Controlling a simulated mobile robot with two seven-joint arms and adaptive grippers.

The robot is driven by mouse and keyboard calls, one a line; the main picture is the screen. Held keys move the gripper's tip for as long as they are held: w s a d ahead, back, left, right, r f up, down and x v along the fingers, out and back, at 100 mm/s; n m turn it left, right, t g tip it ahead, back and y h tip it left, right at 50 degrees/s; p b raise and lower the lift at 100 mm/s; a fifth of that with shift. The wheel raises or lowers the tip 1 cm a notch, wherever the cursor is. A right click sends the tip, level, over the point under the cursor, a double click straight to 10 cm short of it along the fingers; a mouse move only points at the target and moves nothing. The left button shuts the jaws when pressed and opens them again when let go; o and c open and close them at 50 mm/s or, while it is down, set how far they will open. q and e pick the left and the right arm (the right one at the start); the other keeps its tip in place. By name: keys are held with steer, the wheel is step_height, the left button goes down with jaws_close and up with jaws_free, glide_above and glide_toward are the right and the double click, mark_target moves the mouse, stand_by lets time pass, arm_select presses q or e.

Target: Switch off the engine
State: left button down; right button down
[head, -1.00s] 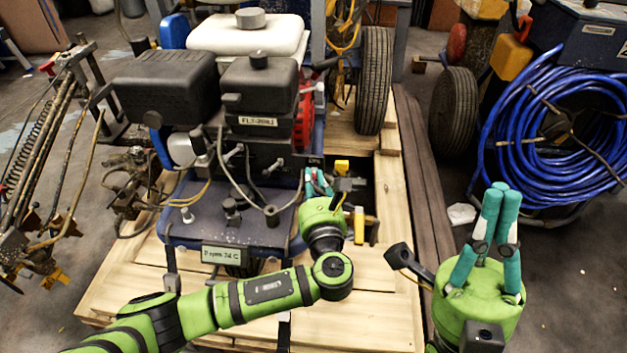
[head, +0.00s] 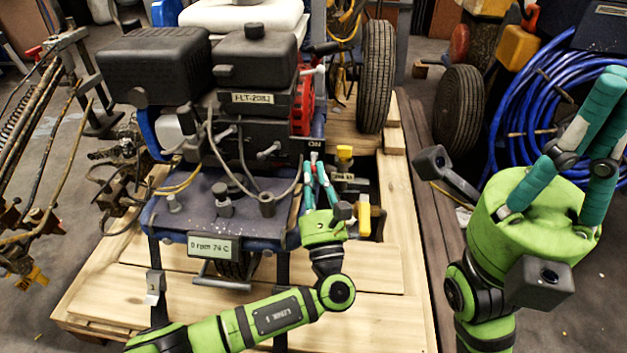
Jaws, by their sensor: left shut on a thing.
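The engine (head: 262,134) is a black and grey unit with a red side, mounted on the line striper's blue-grey deck. A small switch lever (head: 313,157), red and pale, shows at its right front below a small label that seems to read ON. My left gripper (head: 314,168) is shut on this lever, and its teal fingers hide most of it. A display (head: 214,247) on the deck's front seems to read 0 rpm 74 C. My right gripper (head: 612,85) is at the far right, away from the engine; its fingers converge toward the picture's edge, and their gap is unclear.
The machine stands on a wooden pallet (head: 375,262). A yellow-handled valve (head: 363,214) is close to the right of my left gripper. A black wheel (head: 376,78) stands behind, and a coiled blue hose (head: 530,110) lies at the right.

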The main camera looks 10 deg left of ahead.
arm_select(q)
steer(key=c, duration=1.2)
jaws_free()
steer(key=v, duration=1.2)
